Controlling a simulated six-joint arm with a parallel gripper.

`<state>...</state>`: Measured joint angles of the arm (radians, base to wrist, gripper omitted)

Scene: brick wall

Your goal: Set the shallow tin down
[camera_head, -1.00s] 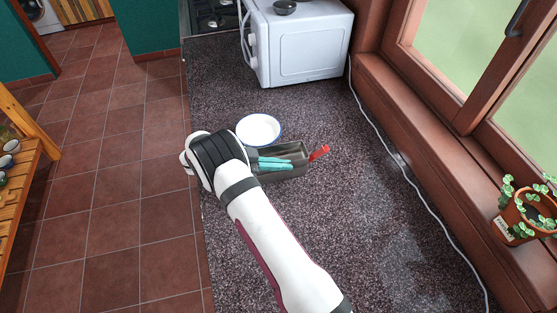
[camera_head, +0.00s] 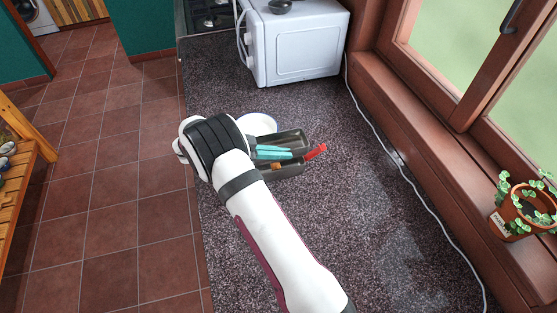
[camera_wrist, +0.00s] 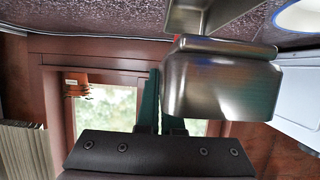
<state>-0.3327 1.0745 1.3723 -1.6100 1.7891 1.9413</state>
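The shallow tin (camera_head: 291,137) is a dark grey metal dish. My gripper (camera_head: 273,152) has teal fingers, shut on the tin's near edge and holding it roughly level. In the wrist view the shiny tin (camera_wrist: 222,85) sits just right of the fingers (camera_wrist: 158,100), and its outer side faces the camera. The tin seems to be above the counter, but the gap under it is hard to judge. In the head view its left end is hidden behind my wrist.
A second grey tray (camera_head: 290,170), with a small brown item in it, stands on the counter (camera_head: 350,215) close in front. A red piece (camera_head: 316,151) shows at its right. A microwave (camera_head: 295,45) stands farther back. The counter's right is clear.

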